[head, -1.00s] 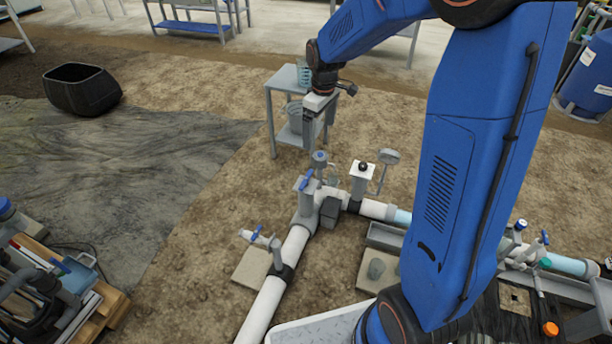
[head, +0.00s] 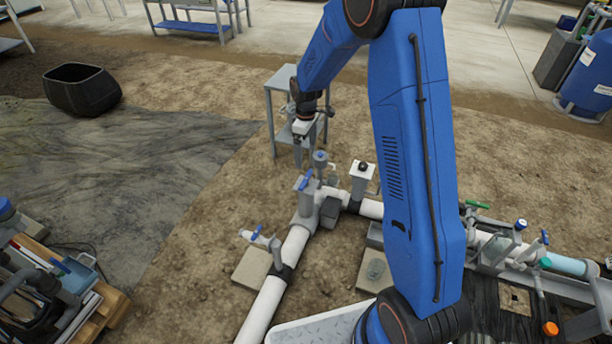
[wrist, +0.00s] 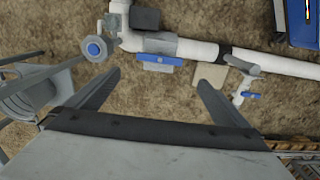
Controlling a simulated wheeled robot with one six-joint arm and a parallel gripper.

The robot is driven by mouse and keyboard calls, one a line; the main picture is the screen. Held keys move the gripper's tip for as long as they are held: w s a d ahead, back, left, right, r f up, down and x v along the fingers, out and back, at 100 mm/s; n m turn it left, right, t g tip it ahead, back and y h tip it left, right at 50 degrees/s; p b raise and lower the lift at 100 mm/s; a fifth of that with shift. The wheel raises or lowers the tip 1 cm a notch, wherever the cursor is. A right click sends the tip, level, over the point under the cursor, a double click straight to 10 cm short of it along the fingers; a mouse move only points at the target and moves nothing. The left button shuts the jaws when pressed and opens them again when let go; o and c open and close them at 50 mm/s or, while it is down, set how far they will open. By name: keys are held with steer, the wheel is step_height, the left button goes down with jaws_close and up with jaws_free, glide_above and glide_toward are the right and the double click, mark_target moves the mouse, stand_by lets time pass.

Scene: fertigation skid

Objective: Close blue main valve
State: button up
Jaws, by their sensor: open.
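The blue main valve appears to be the grey valve body on the white pipe with a blue lever (head: 305,182), near the pipe's corner. In the wrist view its blue lever (wrist: 160,61) lies along the pipe, just beyond the fingertips. My gripper (head: 298,160) is above and behind the valve in the head view, apart from it. In the wrist view my gripper (wrist: 156,80) has its two fingers spread wide, with only soil between them.
A round blue knob (wrist: 95,48) stands left of the valve. A smaller blue-handled branch valve (head: 256,232) sits nearer along the pipe. A white-topped fitting (head: 361,170) stands to the right. A grey side table (head: 280,82) is behind my gripper.

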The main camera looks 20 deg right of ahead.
mark_target(306, 179)
step_height(306, 179, down, 14)
steer(key=shift+r, duration=0.1)
stand_by(0.4)
steer(key=shift+c, duration=0.3)
steer(key=c, duration=0.7)
